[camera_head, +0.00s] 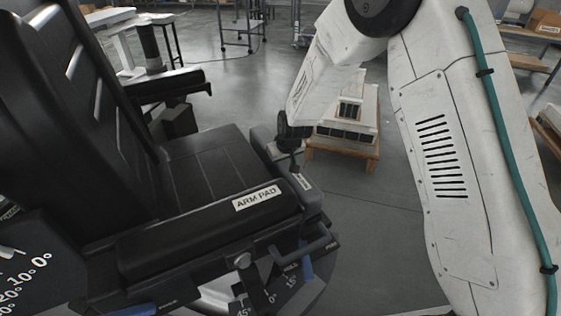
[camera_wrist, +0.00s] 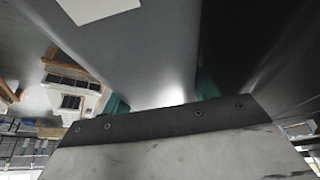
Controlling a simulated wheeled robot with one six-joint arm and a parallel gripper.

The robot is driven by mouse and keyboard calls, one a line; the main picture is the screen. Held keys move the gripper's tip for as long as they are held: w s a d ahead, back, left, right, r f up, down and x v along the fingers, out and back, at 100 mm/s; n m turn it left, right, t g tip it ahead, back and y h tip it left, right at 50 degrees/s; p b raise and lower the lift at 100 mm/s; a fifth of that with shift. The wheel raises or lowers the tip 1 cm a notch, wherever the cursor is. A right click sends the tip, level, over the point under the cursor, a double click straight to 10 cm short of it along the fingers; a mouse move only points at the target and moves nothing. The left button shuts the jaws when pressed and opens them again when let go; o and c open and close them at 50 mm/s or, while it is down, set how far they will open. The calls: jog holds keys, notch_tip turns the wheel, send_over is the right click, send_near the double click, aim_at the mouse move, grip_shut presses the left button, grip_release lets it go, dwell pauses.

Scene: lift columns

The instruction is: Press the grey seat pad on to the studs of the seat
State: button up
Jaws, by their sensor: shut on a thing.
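The grey seat pad (camera_head: 311,199), with a small white label on its top, is at the front end of the black seat (camera_head: 210,172) in the head view. My gripper (camera_head: 292,150) is over this pad and shut on it. In the wrist view the smooth grey pad (camera_wrist: 150,55) fills the upper middle, its white label at the top edge. The green fingers of my gripper (camera_wrist: 160,93) lie on either side of it. The studs are hidden. I cannot tell whether the pad touches the seat.
The near armrest, marked ARM PAD (camera_head: 190,232), runs along the seat's near side, and the far armrest (camera_head: 165,87) stands behind. The tall backrest (camera_head: 75,120) is at the left. A wooden pallet with stacked white boxes (camera_head: 345,115) stands beyond.

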jog(key=shift+f, duration=0.1)
jog(key=o, duration=1.7)
jog(key=shift+d, duration=0.1)
jog(key=shift+a, duration=0.2)
jog(key=shift+c, duration=0.5)
jog(key=shift+r, duration=0.25)
jog(key=shift+o, duration=0.2)
jog(key=shift+r, duration=0.65)
jog(key=shift+r, duration=0.2)
